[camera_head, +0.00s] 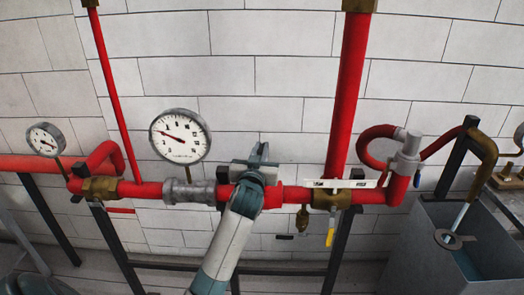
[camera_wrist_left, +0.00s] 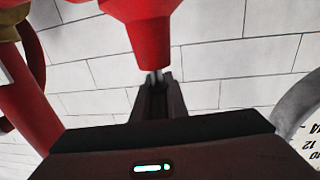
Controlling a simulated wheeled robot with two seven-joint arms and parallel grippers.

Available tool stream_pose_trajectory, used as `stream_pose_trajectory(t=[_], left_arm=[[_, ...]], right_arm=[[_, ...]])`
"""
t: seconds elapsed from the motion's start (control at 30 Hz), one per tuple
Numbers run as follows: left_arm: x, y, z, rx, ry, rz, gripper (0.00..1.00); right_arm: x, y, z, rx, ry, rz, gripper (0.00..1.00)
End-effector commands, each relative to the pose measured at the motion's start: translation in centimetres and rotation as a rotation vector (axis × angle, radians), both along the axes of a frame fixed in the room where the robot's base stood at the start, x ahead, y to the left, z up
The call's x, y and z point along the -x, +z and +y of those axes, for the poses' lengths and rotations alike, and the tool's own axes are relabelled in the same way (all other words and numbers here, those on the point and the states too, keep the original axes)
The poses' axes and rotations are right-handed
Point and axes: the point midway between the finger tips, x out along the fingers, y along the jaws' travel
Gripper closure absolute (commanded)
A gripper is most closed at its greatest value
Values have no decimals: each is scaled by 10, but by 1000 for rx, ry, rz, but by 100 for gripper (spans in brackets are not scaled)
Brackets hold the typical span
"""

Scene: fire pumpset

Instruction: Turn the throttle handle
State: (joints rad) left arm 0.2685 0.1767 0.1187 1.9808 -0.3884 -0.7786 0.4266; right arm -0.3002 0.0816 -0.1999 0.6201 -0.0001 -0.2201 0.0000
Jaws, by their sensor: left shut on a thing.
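My left arm rises from the bottom centre in the head view. Its gripper (camera_head: 258,155) is at the red pipe line, in front of the wall. In the left wrist view the jaws (camera_wrist_left: 157,85) are shut at the tip of a red tapered fitting (camera_wrist_left: 145,35). A short grey metal stem (camera_wrist_left: 155,76) of the throttle handle shows between the fingertips. The rest of the handle is hidden by the jaws, and its turn angle cannot be told. My right gripper is not in view.
A large pressure gauge (camera_head: 180,136) stands just left of my gripper. A grey tank (camera_head: 425,240) stands further right.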

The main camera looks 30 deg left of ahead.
Motion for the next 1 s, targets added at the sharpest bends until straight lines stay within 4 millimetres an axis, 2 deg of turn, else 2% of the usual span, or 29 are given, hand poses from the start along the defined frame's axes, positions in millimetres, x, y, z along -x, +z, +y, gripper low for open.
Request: stream_pose_trajectory(t=[0.47,0.5,0.57,1.0], left_arm=[[0,2,1,-3,15,-3,100],[0,2,1,-3,15,-3,80],[0,2,1,-3,15,-3,69],[4,0,-1,-1,14,-2,69]], right_arm=[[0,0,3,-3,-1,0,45],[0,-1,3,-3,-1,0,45],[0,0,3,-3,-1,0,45],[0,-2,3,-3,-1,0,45]])
